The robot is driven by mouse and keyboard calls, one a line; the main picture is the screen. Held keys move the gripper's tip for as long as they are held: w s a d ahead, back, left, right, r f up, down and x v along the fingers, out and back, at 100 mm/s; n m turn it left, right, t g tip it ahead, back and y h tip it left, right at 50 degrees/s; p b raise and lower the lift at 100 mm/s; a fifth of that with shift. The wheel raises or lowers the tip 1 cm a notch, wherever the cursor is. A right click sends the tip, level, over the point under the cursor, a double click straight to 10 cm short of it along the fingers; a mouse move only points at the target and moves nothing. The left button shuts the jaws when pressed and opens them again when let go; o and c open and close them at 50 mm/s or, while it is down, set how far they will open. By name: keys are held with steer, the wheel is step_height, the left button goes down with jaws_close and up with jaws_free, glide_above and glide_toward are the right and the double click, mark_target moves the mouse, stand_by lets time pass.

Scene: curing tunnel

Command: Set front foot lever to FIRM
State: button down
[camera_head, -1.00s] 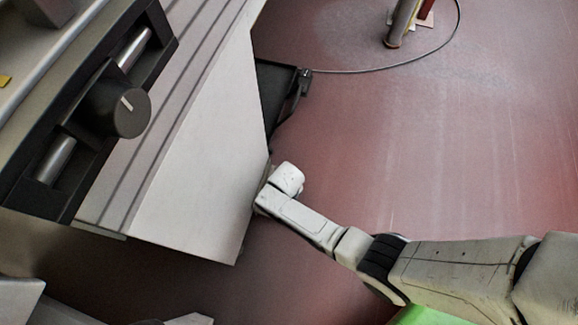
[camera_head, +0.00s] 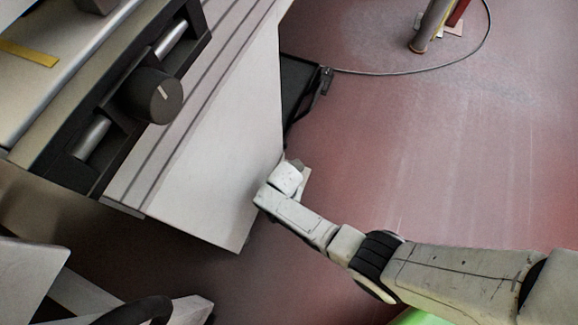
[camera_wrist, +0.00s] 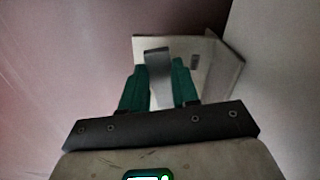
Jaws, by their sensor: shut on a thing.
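In the wrist view, a grey upright lever (camera_wrist: 157,62) stands in front of a pale bracket plate (camera_wrist: 207,62) with a folded right side. My gripper (camera_wrist: 159,76) has its two green fingers on either side of the lever and is shut on it. The lever's tip reaches above the fingertips. No FIRM marking can be read. In the head view, my arm reaches to the low edge of the machine's pale side panel (camera_head: 215,150). My fingers and the lever are hidden there.
A black knob (camera_head: 152,95) on a dark rail sits at the upper left of the machine. A black pedal-like part (camera_head: 302,88) with a cable (camera_head: 420,70) lies beyond the panel. A post (camera_head: 430,25) stands at the top. The reddish floor on the right is clear.

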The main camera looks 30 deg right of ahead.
steer(key=shift+w+a+m, duration=0.15)
steer(key=shift+m, duration=0.4)
steer(key=shift+w+a+m, duration=0.15)
steer(key=shift+m, duration=0.4)
steer(key=c, duration=0.8)
jaws_free()
steer(key=shift+c, duration=0.2)
step_height(320, 180, up, 11)
steer(key=p, duration=0.6)
steer(key=shift+f, duration=0.15)
